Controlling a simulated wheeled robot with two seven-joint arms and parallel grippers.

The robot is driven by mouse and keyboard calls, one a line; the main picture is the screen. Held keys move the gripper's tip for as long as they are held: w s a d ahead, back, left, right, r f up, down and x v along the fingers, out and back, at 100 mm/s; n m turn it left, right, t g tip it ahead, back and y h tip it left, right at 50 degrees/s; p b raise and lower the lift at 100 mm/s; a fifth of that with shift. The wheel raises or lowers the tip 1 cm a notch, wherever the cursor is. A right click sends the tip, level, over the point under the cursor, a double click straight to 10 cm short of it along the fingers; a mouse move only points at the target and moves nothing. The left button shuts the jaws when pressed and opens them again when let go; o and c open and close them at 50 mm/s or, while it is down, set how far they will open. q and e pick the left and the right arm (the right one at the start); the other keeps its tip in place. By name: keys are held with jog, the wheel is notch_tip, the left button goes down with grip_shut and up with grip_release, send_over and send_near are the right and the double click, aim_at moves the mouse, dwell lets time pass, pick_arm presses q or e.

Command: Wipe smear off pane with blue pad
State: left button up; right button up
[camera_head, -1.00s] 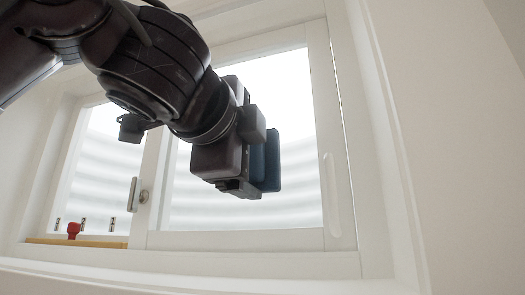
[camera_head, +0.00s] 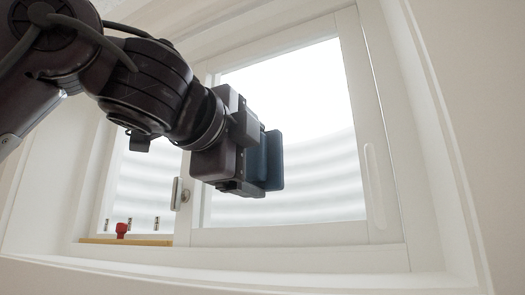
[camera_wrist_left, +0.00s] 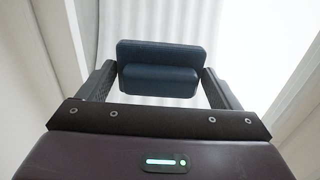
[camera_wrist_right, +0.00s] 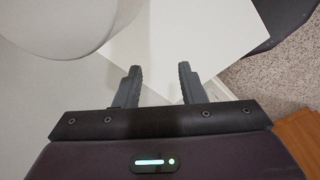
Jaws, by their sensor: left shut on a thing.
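The window pane (camera_head: 311,100) is bright and white, with soft grey bands in its lower part. I cannot make out a smear on it. The blue pad (camera_head: 274,160) is upright in front of the pane's left part; I cannot tell whether it touches the glass. My left gripper (camera_head: 256,158) is shut on the pad's grip. In the left wrist view the blue pad (camera_wrist_left: 158,52) sits between the two fingers. My right gripper (camera_wrist_right: 160,82) is open and empty, seen only in the right wrist view.
A white frame (camera_head: 362,110) surrounds the pane. A window handle (camera_head: 180,193) is on the frame's left post. A yellow strip (camera_head: 140,242) with a red knob (camera_head: 122,229) lies at the lower left. The right wrist view shows a white panel (camera_wrist_right: 185,35) and speckled floor (camera_wrist_right: 270,85).

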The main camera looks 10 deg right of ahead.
pick_arm(q)
jog(key=shift+w+a, duration=1.7)
jog(key=shift+a, duration=0.6)
pick_arm(e)
jog(key=shift+f+b, duration=0.9)
pick_arm(q)
jog(key=v, duration=0.6)
jog(key=shift+d, duration=0.15)
pick_arm(e)
jog(key=shift+f+b, duration=0.45)
pick_arm(q)
jog(key=v, duration=0.3)
jog(key=shift+s, duration=0.2)
jog(key=shift+w, duration=0.2)
jog(key=shift+s, duration=0.1)
